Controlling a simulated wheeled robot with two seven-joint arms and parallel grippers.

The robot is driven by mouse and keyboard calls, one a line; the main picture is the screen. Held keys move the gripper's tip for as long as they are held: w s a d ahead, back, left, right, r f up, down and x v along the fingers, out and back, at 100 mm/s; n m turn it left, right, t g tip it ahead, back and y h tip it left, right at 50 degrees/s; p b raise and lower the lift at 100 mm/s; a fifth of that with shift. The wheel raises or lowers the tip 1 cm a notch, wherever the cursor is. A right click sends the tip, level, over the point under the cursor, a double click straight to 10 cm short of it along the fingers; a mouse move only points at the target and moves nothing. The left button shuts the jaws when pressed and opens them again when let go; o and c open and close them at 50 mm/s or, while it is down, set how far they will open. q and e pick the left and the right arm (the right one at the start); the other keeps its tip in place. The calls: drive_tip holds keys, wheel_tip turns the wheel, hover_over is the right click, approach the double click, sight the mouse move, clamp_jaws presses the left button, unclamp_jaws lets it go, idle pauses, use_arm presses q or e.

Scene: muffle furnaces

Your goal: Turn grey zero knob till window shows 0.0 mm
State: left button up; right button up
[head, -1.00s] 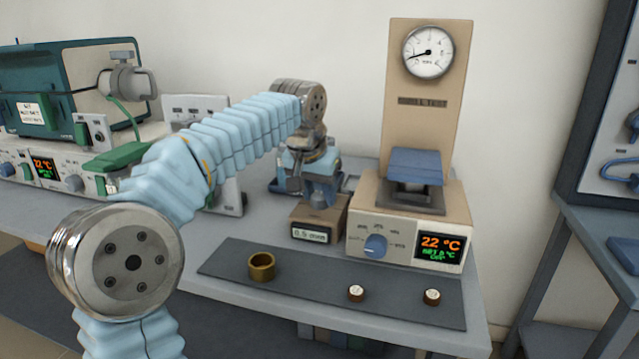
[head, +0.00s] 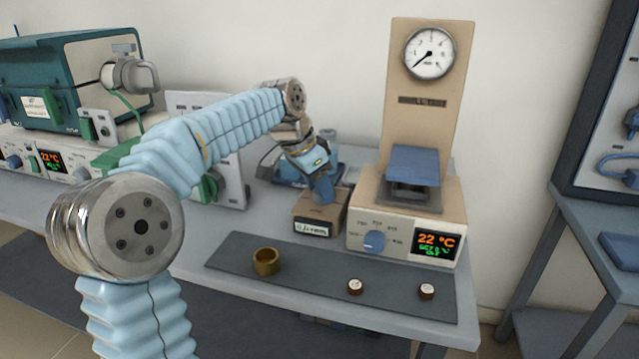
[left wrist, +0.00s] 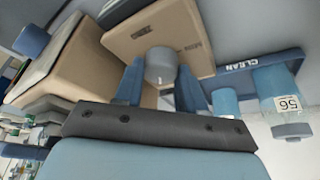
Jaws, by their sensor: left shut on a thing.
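The grey zero knob (left wrist: 160,66) sits on top of a small tan box (head: 309,207), which also shows in the left wrist view (left wrist: 190,30). The box has a pale window (head: 312,229) on its front. The window's text is too blurred to read surely. My left gripper (head: 324,194) comes down onto the box from above, tilted. In the left wrist view its two blue fingers (left wrist: 158,88) stand on either side of the knob and are shut on it. In the head view the gripper hides the knob. My right gripper is not in view.
Right of the box stands a tan furnace (head: 440,215) with a blue knob (head: 374,241) and a display reading 22 °C. A dark mat (head: 310,288) in front holds a brass ring (head: 266,261) and two small discs.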

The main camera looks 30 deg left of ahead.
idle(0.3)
use_arm(q)
drive_tip(key=o, duration=1.1)
drive_tip(key=shift+c, duration=0.2)
drive_tip(key=p+v, duration=0.1)
drive_tip(key=v, duration=1.3)
drive_tip(key=shift+s+f, duration=0.1)
drive_tip(key=shift+f, duration=0.05)
